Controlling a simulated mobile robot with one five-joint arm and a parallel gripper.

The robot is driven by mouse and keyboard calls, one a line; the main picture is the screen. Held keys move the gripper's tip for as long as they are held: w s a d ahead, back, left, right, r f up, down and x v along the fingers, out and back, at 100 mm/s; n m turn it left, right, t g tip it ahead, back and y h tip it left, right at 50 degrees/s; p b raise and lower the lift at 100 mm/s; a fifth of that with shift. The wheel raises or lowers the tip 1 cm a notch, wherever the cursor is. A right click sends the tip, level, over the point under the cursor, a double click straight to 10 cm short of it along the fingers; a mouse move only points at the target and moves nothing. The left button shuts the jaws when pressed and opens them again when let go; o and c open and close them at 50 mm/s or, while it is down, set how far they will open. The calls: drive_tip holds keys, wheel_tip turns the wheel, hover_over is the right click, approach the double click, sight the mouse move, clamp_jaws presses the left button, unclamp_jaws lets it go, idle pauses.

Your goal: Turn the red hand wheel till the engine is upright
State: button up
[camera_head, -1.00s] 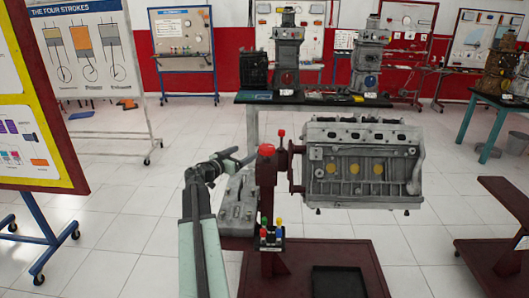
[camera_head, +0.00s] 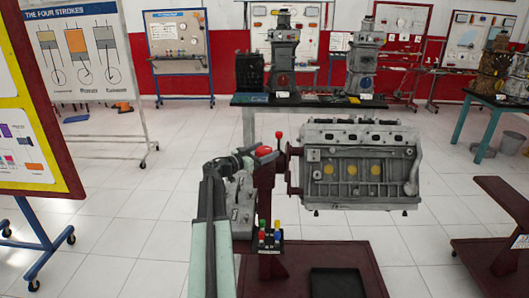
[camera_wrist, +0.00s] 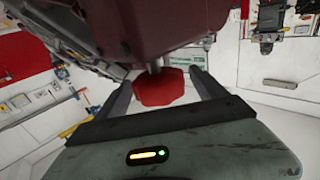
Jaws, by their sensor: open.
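The grey engine (camera_head: 360,165) hangs on the right side of the dark red stand post (camera_head: 266,195); its long side faces me and looks level. A red knob-like part, which I take for the red hand wheel (camera_head: 264,151), shows at the top of the post; in the wrist view the red hand wheel (camera_wrist: 158,90) has a faceted outline. My gripper (camera_head: 252,155) is beside it, at the post's left. In the wrist view, my gripper (camera_wrist: 161,78) is open, with one finger on each side of the red part. I cannot tell whether they touch it.
A red-topped lever (camera_head: 279,136) stands just right of the wheel. Coloured knobs (camera_head: 269,233) sit low on the post. The stand's base (camera_head: 300,262) spreads over the floor below. A bench (camera_head: 250,101) with engine models stands behind. Tiled floor (camera_head: 165,220) at left is clear.

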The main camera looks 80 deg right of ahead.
drive_tip(key=c, duration=1.4)
drive_tip(key=shift+a+t, duration=0.1)
drive_tip(key=shift+t, duration=0.2)
